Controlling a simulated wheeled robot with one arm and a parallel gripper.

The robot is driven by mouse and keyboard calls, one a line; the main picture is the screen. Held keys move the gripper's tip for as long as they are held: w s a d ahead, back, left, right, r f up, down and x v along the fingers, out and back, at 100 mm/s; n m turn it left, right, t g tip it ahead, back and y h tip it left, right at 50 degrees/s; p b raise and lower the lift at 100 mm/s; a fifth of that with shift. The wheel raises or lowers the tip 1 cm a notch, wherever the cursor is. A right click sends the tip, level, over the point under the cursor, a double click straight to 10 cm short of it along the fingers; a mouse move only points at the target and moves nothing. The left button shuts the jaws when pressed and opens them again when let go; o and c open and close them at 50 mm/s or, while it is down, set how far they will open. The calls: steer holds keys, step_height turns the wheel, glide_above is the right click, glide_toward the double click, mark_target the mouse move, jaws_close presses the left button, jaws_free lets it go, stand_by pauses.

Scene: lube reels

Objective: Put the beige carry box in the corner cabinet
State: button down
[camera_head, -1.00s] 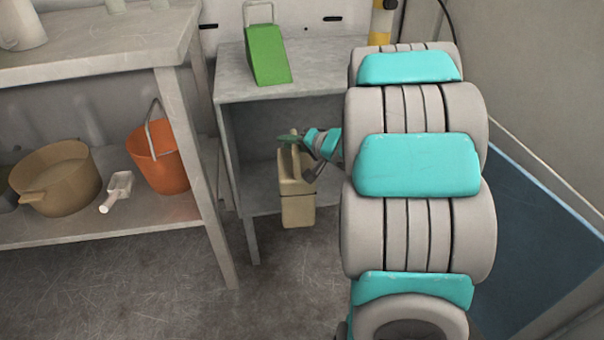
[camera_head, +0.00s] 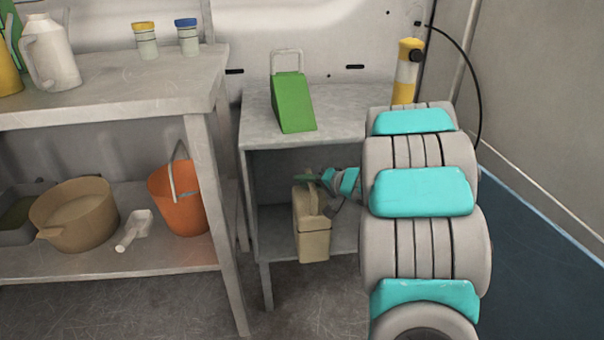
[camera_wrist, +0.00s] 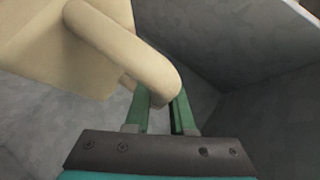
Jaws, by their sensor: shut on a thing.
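The beige carry box (camera_head: 312,236) is upright in the front opening of the grey corner cabinet (camera_head: 250,190), in front of its lower shelf. I cannot tell whether its base touches that shelf. My gripper (camera_head: 308,177) is at the top of the box, coming in from the right. In the wrist view my gripper (camera_wrist: 160,108) has its green fingers at the end of the box's curved handle (camera_wrist: 125,45), shut on it. The box body (camera_wrist: 60,45) fills the upper left there. My arm hides the right part of the cabinet.
A green wedge (camera_head: 292,102) with a wire handle and a yellow-white cylinder (camera_head: 407,72) stand on the cabinet top. On the left, a bench (camera_head: 195,85) holds jars and a jug; its lower shelf holds an orange bucket (camera_head: 178,200), scoop (camera_head: 134,230) and tan basin (camera_head: 74,215).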

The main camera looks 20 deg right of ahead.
steer(key=w+d+f, duration=0.1)
steer(key=w+d, duration=0.1)
steer(key=w, duration=0.4)
steer(key=shift+w+f, duration=0.2)
steer(key=shift+w, duration=0.1)
stand_by(0.4)
steer(key=c, duration=0.8)
jaws_free()
steer(key=shift+o, duration=0.2)
steer(key=shift+s, duration=0.1)
steer(key=p+v, duration=0.1)
steer(key=v, duration=1)
steer(key=shift+s, duration=0.35)
steer(key=shift+d+r, duration=0.1)
steer(key=shift+r, duration=0.05)
